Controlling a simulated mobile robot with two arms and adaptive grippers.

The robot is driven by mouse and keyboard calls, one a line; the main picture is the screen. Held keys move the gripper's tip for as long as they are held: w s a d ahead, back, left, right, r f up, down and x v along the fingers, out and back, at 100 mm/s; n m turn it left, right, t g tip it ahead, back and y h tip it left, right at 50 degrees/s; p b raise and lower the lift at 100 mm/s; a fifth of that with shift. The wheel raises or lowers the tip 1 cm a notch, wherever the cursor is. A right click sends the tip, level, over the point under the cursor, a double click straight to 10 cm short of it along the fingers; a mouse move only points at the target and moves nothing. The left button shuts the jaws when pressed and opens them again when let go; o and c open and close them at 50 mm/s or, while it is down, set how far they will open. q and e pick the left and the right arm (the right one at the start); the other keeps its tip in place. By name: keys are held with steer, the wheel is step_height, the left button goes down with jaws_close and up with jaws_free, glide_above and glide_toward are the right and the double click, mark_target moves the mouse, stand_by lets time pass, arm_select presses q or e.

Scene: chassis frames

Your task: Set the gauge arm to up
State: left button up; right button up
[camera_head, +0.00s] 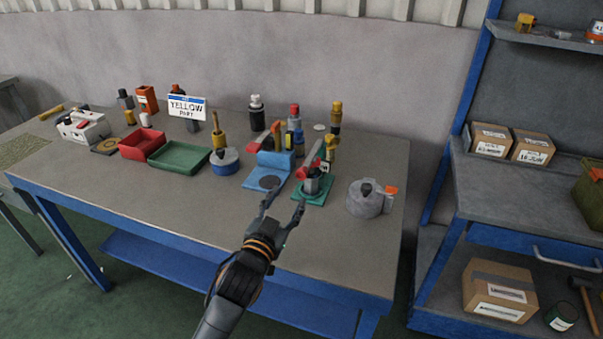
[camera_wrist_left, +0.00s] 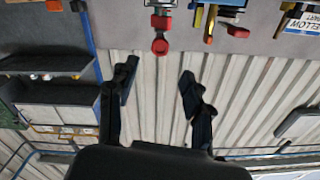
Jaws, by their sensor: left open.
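What looks like the gauge is a dark knobbed piece (camera_head: 313,184) on a teal base (camera_head: 326,190) near the front right of the workbench. A grey arm (camera_head: 313,152) with a red edge slants up and right above it; I cannot tell for sure that it belongs to this piece. My left gripper (camera_head: 284,202) is open and empty in front of the gauge, its right fingertip close to the base. Contact cannot be told. In the left wrist view the open fingers (camera_wrist_left: 157,82) show against the ribbed wall, and the gauge is not clear. My right gripper is not in view.
A blue stand (camera_head: 274,165) is left of the gauge and a round grey fixture (camera_head: 366,199) is right. Several bottles and tools stand behind. Red (camera_head: 142,143) and green (camera_head: 180,158) trays lie left. The bench's front strip is clear. A blue-framed shelf (camera_head: 500,200) stands right.

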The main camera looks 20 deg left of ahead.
mark_target(301, 176)
arm_select(q)
steer(key=w+p, duration=0.1)
steer(key=w, duration=1)
steer(key=shift+d, duration=0.2)
jaws_close()
